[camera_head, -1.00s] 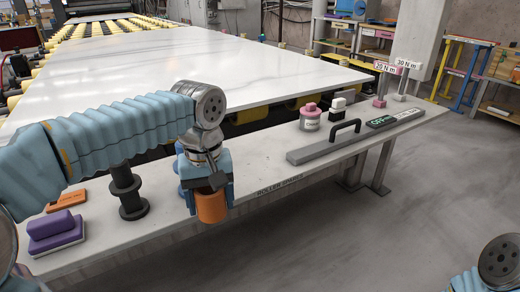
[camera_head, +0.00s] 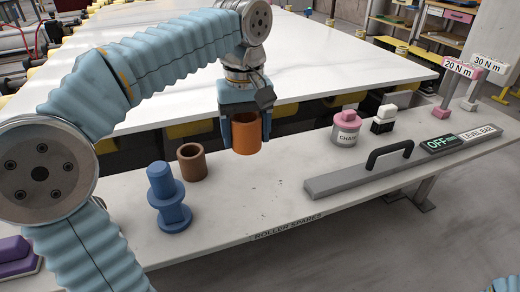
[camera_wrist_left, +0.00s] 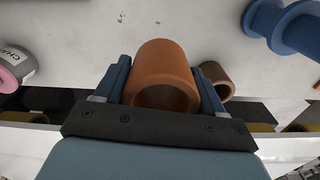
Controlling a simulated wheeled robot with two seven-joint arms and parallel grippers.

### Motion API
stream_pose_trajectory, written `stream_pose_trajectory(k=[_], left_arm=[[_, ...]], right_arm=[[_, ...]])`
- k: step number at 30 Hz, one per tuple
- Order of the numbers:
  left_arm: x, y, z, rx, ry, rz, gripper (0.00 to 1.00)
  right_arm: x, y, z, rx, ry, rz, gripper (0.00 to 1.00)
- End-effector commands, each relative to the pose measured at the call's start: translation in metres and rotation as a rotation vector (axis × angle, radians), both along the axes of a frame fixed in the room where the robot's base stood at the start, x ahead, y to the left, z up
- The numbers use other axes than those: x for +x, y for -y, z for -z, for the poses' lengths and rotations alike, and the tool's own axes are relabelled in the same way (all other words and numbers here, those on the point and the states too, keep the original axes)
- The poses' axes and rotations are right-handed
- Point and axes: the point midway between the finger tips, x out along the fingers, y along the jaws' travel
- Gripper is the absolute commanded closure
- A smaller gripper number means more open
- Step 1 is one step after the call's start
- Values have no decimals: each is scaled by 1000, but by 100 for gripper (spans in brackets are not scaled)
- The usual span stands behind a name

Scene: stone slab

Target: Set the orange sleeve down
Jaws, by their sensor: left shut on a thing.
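The orange sleeve (camera_head: 246,135) is a short hollow cylinder, held upright between the blue fingers of my left gripper (camera_head: 246,125). The wrist view shows the sleeve (camera_wrist_left: 163,75) between both fingers, its open end facing the camera. It is over the far part of the spares bench (camera_head: 235,205); it looks raised, but I cannot tell the gap exactly. A brown sleeve (camera_head: 192,162) stands on the bench to its left, apart from it. A blue flanged spool (camera_head: 168,200) stands nearer and further left. My right gripper is not in view.
To the right stand a pink-lidded chain pot (camera_head: 346,128), a black-and-white bottle (camera_head: 383,120) and a grey level bar (camera_head: 360,177) with a black handle. The large stone slab (camera_head: 330,55) lies behind. The bench middle is clear.

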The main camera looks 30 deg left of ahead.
Motion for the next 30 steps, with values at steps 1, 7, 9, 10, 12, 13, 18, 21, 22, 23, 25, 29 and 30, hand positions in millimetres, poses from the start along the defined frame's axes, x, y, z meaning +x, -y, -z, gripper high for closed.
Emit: stream_pose_trajectory(k=[1,7,9,10,12,13,18,21,22,23,25,29,30], left_arm=[[15,-4,5,-1,-4,-2,64],[50,-15,44,0,-3,0,64],[57,-17,53,-1,-1,0,64],[59,-17,55,0,-1,0,64],[63,-18,59,0,1,0,64],[64,-18,61,0,1,0,64],[71,-21,85,0,-3,0,64],[71,-21,97,-1,-1,0,64],[71,-21,100,-1,-1,0,64],[71,-21,101,0,0,1,64],[71,-21,101,0,1,1,64],[71,-20,101,0,1,1,64],[71,-20,101,0,1,1,64]], right_arm=[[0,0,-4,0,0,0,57],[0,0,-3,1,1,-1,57],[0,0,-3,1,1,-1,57],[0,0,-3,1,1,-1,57],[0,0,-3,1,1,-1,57],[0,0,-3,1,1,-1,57],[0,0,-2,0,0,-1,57],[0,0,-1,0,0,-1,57],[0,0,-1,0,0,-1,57],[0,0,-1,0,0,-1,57],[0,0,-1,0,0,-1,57],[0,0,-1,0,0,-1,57],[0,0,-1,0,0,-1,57]])
